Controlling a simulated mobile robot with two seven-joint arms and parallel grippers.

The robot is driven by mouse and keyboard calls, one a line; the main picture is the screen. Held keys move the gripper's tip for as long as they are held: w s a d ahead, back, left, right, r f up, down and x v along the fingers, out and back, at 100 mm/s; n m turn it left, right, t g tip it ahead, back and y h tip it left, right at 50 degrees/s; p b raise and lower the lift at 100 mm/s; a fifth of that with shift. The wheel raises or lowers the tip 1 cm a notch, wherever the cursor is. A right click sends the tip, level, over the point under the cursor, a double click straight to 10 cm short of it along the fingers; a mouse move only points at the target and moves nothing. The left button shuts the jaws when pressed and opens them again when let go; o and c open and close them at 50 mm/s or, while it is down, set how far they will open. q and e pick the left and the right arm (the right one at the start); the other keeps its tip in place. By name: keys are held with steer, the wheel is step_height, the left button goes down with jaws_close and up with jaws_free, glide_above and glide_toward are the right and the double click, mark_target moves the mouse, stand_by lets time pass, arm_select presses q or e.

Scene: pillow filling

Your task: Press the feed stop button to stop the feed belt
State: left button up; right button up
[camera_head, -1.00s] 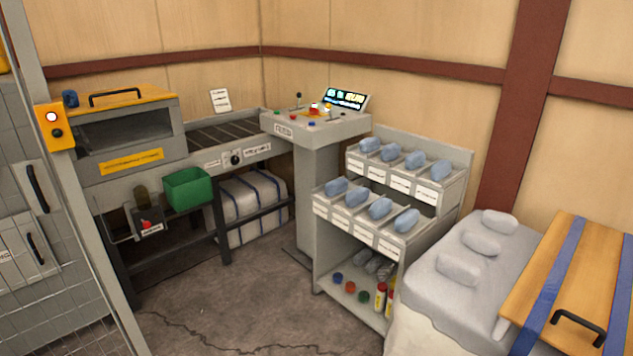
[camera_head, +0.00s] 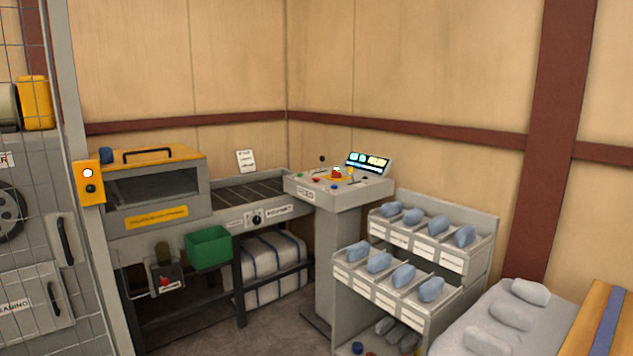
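A dark slatted belt (camera_head: 243,197) runs along the bench between a machine with a yellow lid (camera_head: 160,155) and the grey control console (camera_head: 306,197). The console top carries a red button on a yellow plate (camera_head: 337,174), smaller red, green and blue buttons, and a lit display (camera_head: 368,163). A second red button (camera_head: 164,282) sits on a small grey box below the bench's front edge, with a white label too small to read. I cannot tell which button is the feed stop. Neither of my grippers is in view.
A green bin (camera_head: 208,248) hangs on the bench front. A shelf rack of blue-grey pieces (camera_head: 412,285) stands right of the console. A yellow post box (camera_head: 89,182) and mesh fence are at left. Some bare floor (camera_head: 260,338) shows before the bench.

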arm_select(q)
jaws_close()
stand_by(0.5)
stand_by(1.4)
